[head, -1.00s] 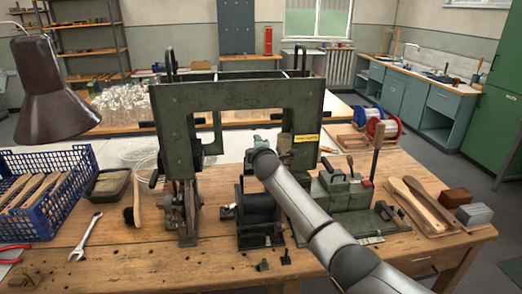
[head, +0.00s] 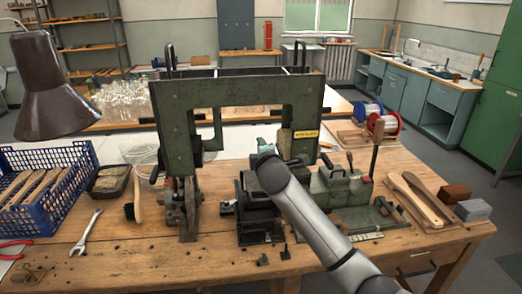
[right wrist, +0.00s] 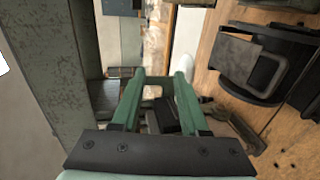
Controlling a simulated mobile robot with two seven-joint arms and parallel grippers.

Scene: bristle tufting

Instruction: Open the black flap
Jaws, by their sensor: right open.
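The black flap seems to belong to the black box-like unit (head: 257,222) at the front middle of the workbench in the head view. My right forearm covers part of that unit. In the right wrist view a dark flap-like plate (right wrist: 250,65) shows at the upper right, lying against its black body. My right gripper (head: 265,143) is above and behind the unit, near the green frame's opening, mostly hidden by its own wrist. In the right wrist view its two green fingers (right wrist: 158,78) are apart with nothing held, left of the flap and not touching it. My left gripper is out of view.
A tall green press frame (head: 235,93) stands just behind and left of the unit. A green machine (head: 340,190) with levers stands close on the right. A blue crate (head: 50,190), a wrench (head: 87,232) and wooden paddles (head: 415,200) lie farther out. The front bench edge is fairly clear.

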